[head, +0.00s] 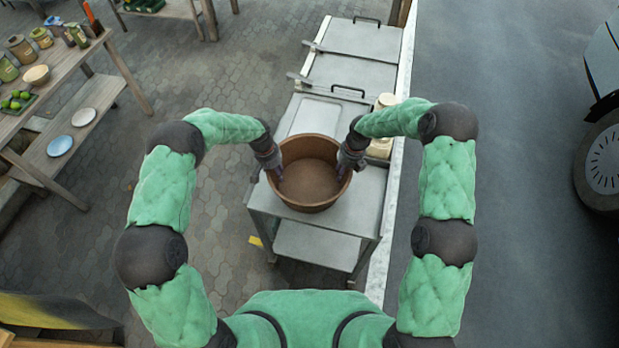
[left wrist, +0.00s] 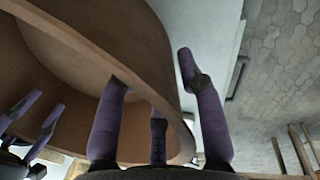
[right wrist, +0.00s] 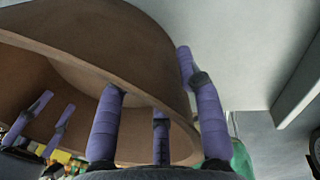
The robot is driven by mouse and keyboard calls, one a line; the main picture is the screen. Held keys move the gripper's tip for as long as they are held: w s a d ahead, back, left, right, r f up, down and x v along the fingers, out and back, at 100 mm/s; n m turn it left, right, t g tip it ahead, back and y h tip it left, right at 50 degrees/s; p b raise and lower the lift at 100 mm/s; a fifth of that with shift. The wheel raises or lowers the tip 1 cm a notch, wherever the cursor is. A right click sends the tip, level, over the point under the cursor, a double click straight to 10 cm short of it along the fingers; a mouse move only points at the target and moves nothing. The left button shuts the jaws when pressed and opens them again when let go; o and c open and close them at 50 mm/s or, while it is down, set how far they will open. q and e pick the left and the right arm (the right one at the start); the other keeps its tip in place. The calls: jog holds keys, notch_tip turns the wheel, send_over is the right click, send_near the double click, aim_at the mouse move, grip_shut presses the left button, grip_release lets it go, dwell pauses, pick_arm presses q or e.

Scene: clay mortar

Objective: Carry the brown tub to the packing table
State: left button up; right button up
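The brown tub (head: 312,187), round and open-topped, is at the near end of a grey metal work table (head: 345,208). Its inside looks empty. My left gripper (head: 269,164) straddles the left rim and my right gripper (head: 349,161) the right rim. In the left wrist view, purple fingers reach inside the tub wall (left wrist: 120,40), and one finger outside shows a small gap from it. The right wrist view shows the same straddle over the wall (right wrist: 110,40), with the outer fingertip close to it. Both look open. Whether the tub's base touches the metal top is hidden.
A wooden table (head: 90,62) with jars and bowls stands at the left, with plates on its lower shelf. Metal lids with handles (head: 345,72) lie beyond the tub. Pale containers (head: 380,146) stand by my right forearm. Paved floor (head: 215,75) is clear between the tables.

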pick_arm(q)
jog(key=shift+c, duration=0.3)
pick_arm(e)
jog(key=shift+c, duration=0.3)
pick_arm(q)
grip_shut()
pick_arm(e)
grip_shut()
pick_arm(q)
jog(key=shift+r, duration=0.2)
pick_arm(e)
jog(key=shift+r, duration=0.2)
